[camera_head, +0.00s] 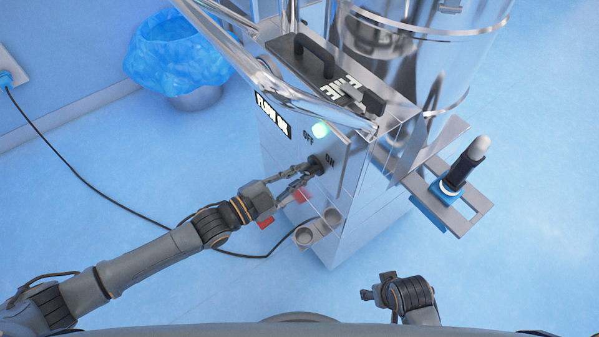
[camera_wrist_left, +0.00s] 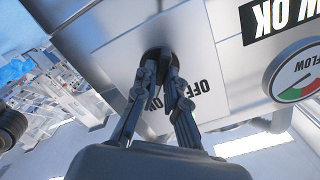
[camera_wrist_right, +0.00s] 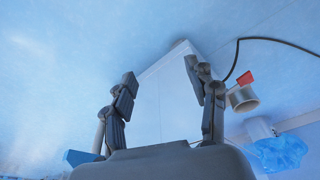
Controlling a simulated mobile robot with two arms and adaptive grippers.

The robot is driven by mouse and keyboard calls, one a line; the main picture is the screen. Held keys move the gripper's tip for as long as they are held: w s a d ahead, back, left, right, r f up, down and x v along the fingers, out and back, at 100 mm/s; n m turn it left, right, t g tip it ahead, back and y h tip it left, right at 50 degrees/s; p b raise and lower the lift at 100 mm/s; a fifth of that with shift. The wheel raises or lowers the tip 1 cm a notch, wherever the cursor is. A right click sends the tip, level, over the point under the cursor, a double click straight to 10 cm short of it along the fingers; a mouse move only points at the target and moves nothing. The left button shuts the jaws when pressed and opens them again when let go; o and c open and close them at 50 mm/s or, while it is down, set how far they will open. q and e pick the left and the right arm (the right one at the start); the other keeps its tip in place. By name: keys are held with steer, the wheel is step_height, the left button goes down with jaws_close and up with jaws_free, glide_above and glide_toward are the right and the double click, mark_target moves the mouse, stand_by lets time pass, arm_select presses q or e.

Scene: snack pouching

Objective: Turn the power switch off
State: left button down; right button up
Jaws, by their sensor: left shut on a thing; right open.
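The power switch (camera_head: 319,164) is a round black knob on the front panel of a shiny metal machine (camera_head: 350,200). The words OFF and ON stand beside it, and a green lamp (camera_head: 320,130) is lit above it. My left gripper (camera_head: 308,172) is shut on the knob. In the left wrist view, its fingers close around the dark switch (camera_wrist_left: 156,58), which they partly cover, so its exact angle is hard to tell. My right gripper (camera_wrist_right: 160,85) is open and empty, low in front of the machine, with its fingers wide apart.
A bin with a blue liner (camera_head: 178,55) stands at the back left. A black cable (camera_head: 100,190) runs from a wall socket (camera_head: 8,75) over the floor to the machine. A metal bracket with a dark nozzle (camera_head: 465,165) juts out on the right. Floor at right is clear.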

arm_select(q)
steer(key=n+p, duration=0.1)
steer(key=n, duration=0.3)
steer(key=shift+n+p, duration=0.3)
steer(key=n+p, duration=0.1)
steer(key=n, duration=0.3)
steer(key=shift+n, duration=1.1)
steer(key=n, duration=0.2)
steer(key=shift+s+n, duration=0.1)
steer(key=shift+n, duration=0.3)
steer(key=n, duration=0.2)
steer(key=shift+n, duration=1.1)
arm_select(e)
steer(key=s+f, duration=0.3)
steer(key=f, duration=0.5)
steer(key=shift+s+d+f, duration=0.2)
steer(key=shift+f, duration=0.2)
steer(key=shift+s+f+g, duration=0.1)
steer(key=shift+s+g, duration=0.05)
steer(key=shift+g, duration=0.15)
arm_select(q)
steer(key=c, duration=1.4)
jaws_free()
arm_select(e)
steer(key=shift+s, duration=0.1)
